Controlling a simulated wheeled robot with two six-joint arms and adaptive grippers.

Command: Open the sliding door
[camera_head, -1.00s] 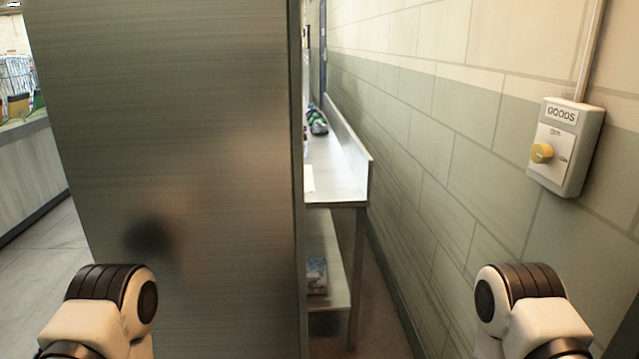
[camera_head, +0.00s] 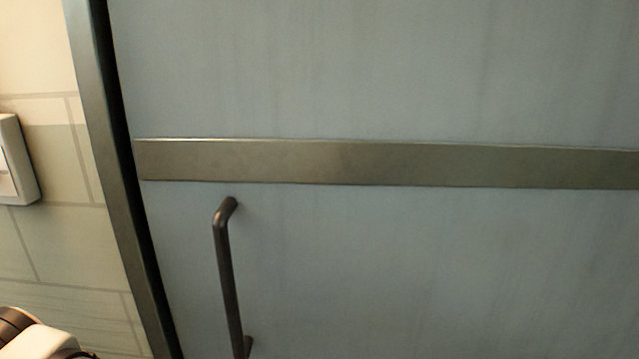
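The sliding door (camera_head: 430,270) fills most of the head view. It is a grey-blue panel with a metal band (camera_head: 400,163) across it. A dark bar handle (camera_head: 228,280) stands upright near the door's left side, below the band. The door's left edge lies against a dark metal frame (camera_head: 110,150), with no open gap visible. Part of my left arm shows at the bottom left corner, left of the frame and apart from the handle. Neither gripper is in view.
A pale tiled wall (camera_head: 60,240) stands left of the frame. A white box (camera_head: 18,160) is mounted on it at the left edge, partly cut off. The floor is out of view.

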